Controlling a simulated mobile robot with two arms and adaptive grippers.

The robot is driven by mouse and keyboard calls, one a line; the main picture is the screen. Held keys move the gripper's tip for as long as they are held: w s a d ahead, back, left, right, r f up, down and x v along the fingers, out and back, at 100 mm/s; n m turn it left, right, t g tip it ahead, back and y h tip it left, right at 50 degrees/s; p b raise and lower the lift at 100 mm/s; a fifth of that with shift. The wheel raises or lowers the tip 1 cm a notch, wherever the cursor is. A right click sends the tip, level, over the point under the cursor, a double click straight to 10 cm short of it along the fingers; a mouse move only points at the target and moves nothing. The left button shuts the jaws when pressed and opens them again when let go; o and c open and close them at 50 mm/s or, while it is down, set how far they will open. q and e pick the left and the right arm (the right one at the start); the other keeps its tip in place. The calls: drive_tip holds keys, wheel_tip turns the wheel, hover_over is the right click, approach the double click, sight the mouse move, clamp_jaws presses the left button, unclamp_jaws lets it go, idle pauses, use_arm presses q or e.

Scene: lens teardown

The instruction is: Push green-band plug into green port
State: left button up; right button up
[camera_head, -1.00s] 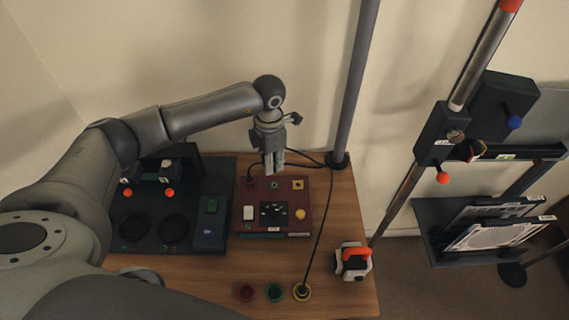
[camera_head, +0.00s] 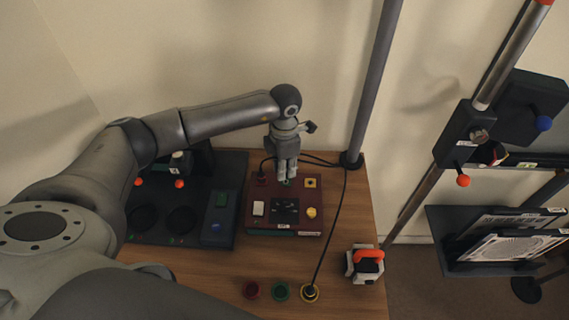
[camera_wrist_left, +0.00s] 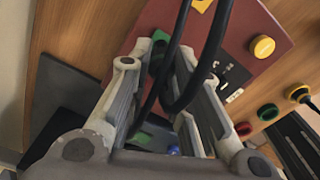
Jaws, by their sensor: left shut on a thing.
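The dark red box (camera_head: 258,222) stands on the table with ports along its back edge. My left gripper (camera_head: 287,179) points down over the middle, green port, with its fingertips at or just above it. The green port (camera_wrist_left: 160,37) shows in the left wrist view as a green square between and beyond the fingers. The gripper is shut on a dark plug with a black cable (camera_wrist_left: 176,50) running back between the fingers. The plug's green band cannot be made out, and the fingers hide how far it sits in the port. My right gripper is not in view.
A plug with a cable stands at the box's back left corner. A yellow port (camera_head: 310,183) is to the right. Red (camera_head: 251,290), green (camera_head: 281,291) and yellow (camera_head: 310,293) round holders lie in front; the yellow one holds a cabled plug. A grey pole (camera_head: 375,80) rises behind.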

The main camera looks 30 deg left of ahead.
use_arm(q)
drive_tip(key=shift+f, duration=0.75)
drive_tip(key=shift+b, duration=0.7)
idle(1.3)
drive_tip(key=shift+f+b, duration=0.55)
drive_tip(key=shift+f, duration=0.05)
drive_tip(key=o, duration=0.9)
drive_tip(key=shift+o, duration=0.2)
drive_tip(key=shift+r, duration=0.15)
wheel_tip(320, 180, up, 12)
idle(0.4)
